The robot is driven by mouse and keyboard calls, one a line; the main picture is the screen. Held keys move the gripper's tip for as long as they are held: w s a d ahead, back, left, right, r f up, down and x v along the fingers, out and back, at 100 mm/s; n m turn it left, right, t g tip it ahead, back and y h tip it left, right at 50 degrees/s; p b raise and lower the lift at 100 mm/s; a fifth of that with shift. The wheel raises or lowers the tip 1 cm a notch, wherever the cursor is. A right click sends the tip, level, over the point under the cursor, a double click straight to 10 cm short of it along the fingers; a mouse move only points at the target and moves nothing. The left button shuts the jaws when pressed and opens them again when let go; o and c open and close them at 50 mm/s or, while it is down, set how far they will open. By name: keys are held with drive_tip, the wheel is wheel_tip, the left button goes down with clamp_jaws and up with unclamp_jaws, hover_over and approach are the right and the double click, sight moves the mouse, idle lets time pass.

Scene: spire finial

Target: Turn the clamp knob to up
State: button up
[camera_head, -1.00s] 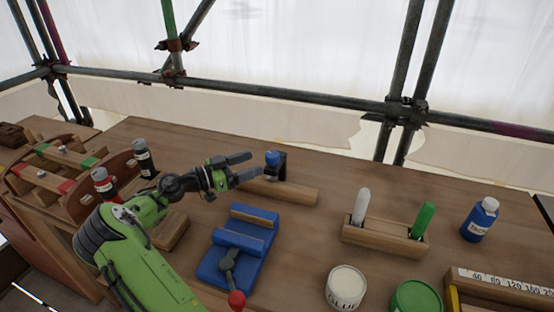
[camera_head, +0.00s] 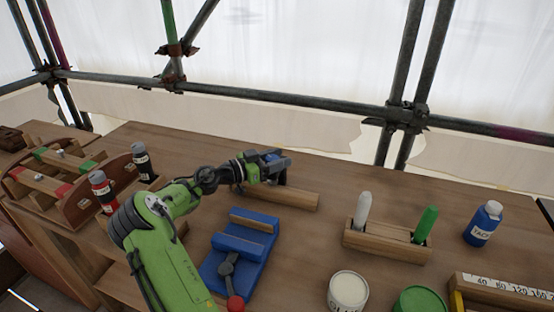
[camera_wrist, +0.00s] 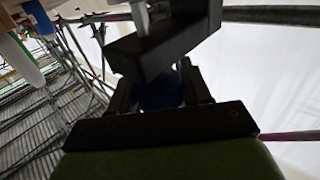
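The clamp knob (camera_head: 272,156) is blue and sits on a dark clamp (camera_head: 283,178) at a long wooden block (camera_head: 297,197) on the bench. My gripper (camera_head: 277,161) is at the knob, with its two fingers on either side of it. In the wrist view the knob (camera_wrist: 161,92) shows dark blue between the fingers, partly covered by the black clamp arm (camera_wrist: 155,48) and its metal screw. I cannot tell whether the fingers press on the knob. The knob's turned position is hidden.
A blue vise (camera_head: 238,262) with a red-tipped handle stands in front. A wooden holder (camera_head: 385,240) with a white and a green stick, a blue bottle (camera_head: 483,224) and two tins are to the right. Scaffold poles run behind.

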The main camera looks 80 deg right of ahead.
drive_tip(key=shift+c, duration=0.8)
drive_tip(key=shift+f+n+t+h+b, duration=0.1)
drive_tip(key=shift+n+t+h+b, duration=0.35)
drive_tip(key=shift+b, duration=0.2)
